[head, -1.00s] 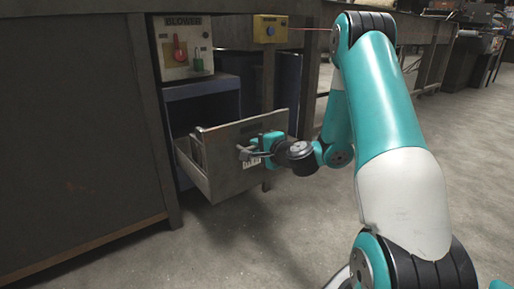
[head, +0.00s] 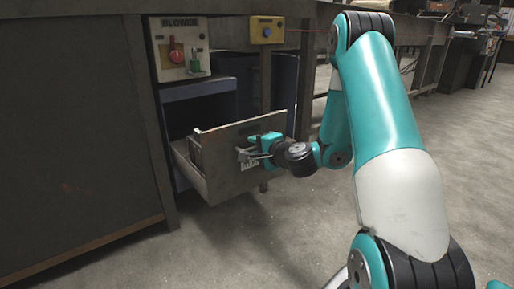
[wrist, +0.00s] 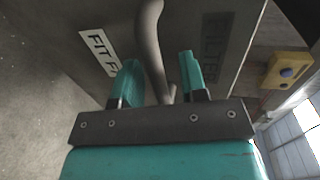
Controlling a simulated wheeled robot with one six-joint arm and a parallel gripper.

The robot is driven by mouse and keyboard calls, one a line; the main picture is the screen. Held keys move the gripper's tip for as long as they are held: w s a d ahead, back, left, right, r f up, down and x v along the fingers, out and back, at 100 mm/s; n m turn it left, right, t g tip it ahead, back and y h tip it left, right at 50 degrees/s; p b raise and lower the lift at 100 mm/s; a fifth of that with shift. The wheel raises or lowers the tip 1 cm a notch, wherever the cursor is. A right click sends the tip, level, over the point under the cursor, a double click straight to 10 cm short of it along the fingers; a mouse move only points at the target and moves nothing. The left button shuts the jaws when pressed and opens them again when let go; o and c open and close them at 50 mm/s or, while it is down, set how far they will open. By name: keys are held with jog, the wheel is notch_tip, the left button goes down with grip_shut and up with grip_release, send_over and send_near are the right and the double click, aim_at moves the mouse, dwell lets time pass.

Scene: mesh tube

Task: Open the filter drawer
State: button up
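The filter drawer (head: 225,165) stands pulled well out of the blue cabinet, its inside showing from above. Its metal front fills much of the wrist view (wrist: 228,60), with the word FILTER and a partly covered white label (wrist: 98,48). The bent grey handle (wrist: 150,45) runs between the two teal fingers of my gripper (wrist: 160,78). A gap shows between the handle and the right finger; the left finger is close beside or touching it. My gripper is at the drawer front in the head view (head: 262,146), open around the handle.
A BLOWER panel (head: 180,30) with a red lever and a green padlock sits above the drawer opening. A yellow button box (head: 267,30) is on the bench edge to its right. A dark cabinet side (head: 80,130) stands at left. The floor in front is clear.

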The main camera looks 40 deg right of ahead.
jog(key=o, duration=0.8)
notch_tip(320, 180, up, 12)
jog(key=p, duration=0.8)
jog(key=shift+w+f, duration=0.15)
jog(key=shift+w, duration=0.15)
jog(key=r+p, duration=0.1)
jog(key=r, duration=0.1)
jog(key=r+p, duration=0.4)
jog(key=r, duration=0.1)
jog(key=shift+s+d+r, duration=0.1)
jog(key=shift+s, duration=0.15)
jog(key=c, duration=0.8)
jog(key=shift+r, duration=0.6)
jog(key=shift+f, duration=0.1)
